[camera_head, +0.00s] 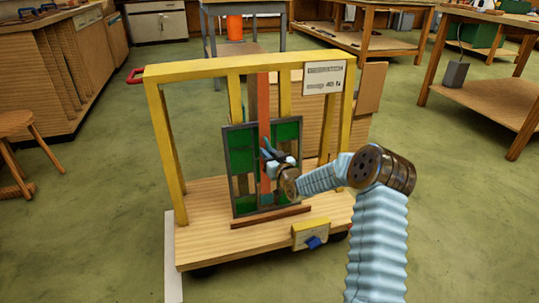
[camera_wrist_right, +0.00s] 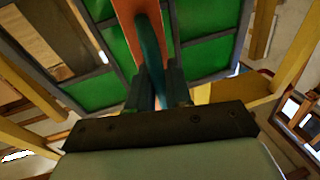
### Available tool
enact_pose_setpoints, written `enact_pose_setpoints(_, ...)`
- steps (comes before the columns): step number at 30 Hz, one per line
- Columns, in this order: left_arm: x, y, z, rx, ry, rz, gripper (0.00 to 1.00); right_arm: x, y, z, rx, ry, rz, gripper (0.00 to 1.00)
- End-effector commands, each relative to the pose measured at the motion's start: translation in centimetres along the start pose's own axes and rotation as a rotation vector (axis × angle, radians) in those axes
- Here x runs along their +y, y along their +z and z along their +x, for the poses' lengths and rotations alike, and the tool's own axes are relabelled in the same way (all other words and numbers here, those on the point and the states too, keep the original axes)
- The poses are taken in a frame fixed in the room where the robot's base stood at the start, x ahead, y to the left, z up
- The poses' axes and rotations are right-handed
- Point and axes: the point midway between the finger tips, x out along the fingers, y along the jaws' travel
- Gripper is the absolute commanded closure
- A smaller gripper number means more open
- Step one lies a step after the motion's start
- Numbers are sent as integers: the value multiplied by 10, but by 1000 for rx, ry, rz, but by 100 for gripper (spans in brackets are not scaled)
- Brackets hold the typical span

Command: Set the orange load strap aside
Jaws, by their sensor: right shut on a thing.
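The orange load strap (camera_head: 264,98) runs upright down the front of the leaded glass panel (camera_head: 288,132), which has green panes and stands on a wooden cart. My right gripper (camera_head: 273,154) is at the strap's middle, in front of the panel. In the right wrist view, the fingers (camera_wrist_right: 160,88) are closed on a narrow teal piece (camera_wrist_right: 150,50) that lies along the orange strap (camera_wrist_right: 127,14); it looks like a handle on the strap. The fingers hide part of the strap's lower length. My left gripper is not in view.
The yellow cart frame (camera_head: 160,140) surrounds the panel, with a top beam above it and a sign (camera_head: 324,77) at its upper right. A wooden ledge (camera_head: 271,217) lies before the panel. Workbenches and a stool (camera_head: 17,122) stand around; the green floor beside the cart is clear.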

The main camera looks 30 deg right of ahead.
Motion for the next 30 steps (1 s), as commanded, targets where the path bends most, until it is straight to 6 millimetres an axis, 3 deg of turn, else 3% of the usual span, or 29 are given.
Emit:
enact_pose_setpoints(5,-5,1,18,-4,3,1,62,-22,5,4,17,6,77,100)
enact_pose_setpoints(14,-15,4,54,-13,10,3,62,-84,-4,18,65,35,320,100)
enact_pose_setpoints(21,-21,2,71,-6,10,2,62,-134,-30,30,108,66,541,100)
enact_pose_setpoints(30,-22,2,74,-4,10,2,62,-179,-69,44,153,99,770,100)
